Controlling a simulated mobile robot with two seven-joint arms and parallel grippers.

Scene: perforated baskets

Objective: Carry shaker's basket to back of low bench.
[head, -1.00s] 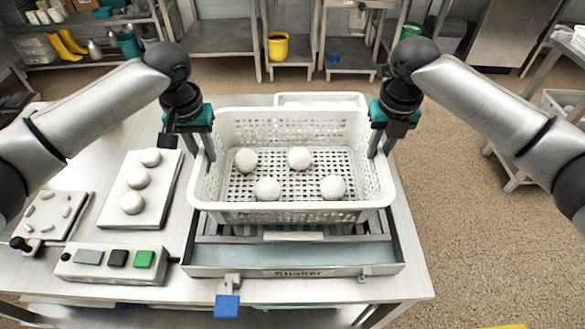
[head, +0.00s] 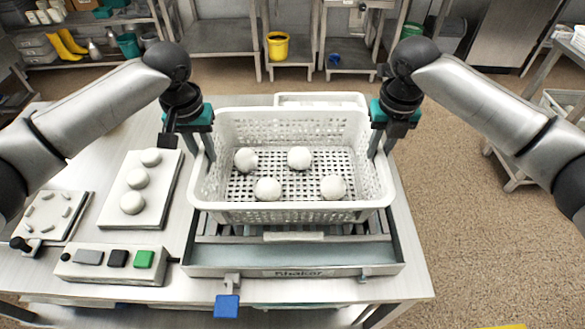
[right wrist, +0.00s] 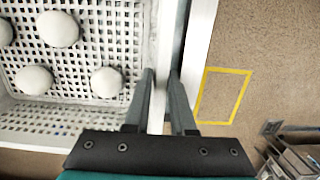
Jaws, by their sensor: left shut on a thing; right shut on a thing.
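A white perforated basket (head: 292,211) with several round white balls in it is held over the shaker (head: 292,271), a grey metal tray labelled "Shaker". My left gripper (head: 209,148) is shut on the basket's left wall. My right gripper (head: 380,145) is shut on its right wall. In the right wrist view the right gripper's fingers (right wrist: 161,98) straddle the rim of the basket (right wrist: 150,60). The basket looks level, and the shaker's bars show below its front edge. I cannot tell which surface is the low bench.
A board with white balls (head: 140,188), a small plate with pieces (head: 48,215) and a button box (head: 112,264) lie left on the table. Another white basket (head: 320,99) is behind. A yellow floor outline (right wrist: 222,95) lies right, amid open floor.

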